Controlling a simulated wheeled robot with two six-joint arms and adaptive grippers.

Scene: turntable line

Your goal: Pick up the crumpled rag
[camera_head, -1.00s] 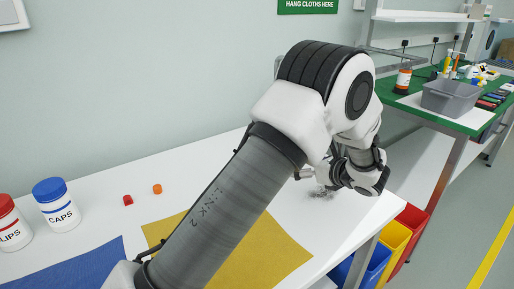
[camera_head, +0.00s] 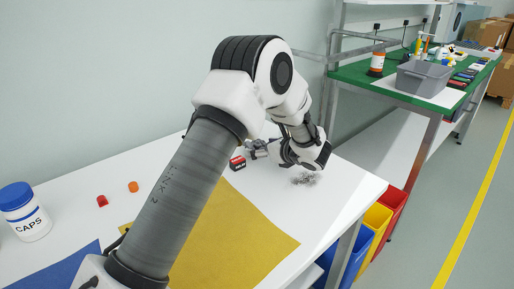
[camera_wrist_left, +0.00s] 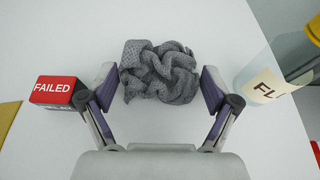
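The crumpled rag (camera_wrist_left: 160,72) is a grey, knitted-looking heap on the white tabletop in the left wrist view. My left gripper (camera_wrist_left: 159,88) is open, with one finger on each side of the rag. The fingertips are close to its edges; I cannot tell whether they touch it. In the head view my left gripper (camera_head: 261,148) is low over the back of the white table, partly hidden by my own wrist. The rag cannot be made out clearly there. My right gripper is not in view.
A red-and-black FAILED block (camera_wrist_left: 54,91) lies left of the fingers and a translucent labelled container (camera_wrist_left: 264,80) stands close on the right. A grey speckled patch (camera_head: 306,179) lies near a yellow mat (camera_head: 250,245). Coloured bins (camera_head: 376,222) stand by the table end.

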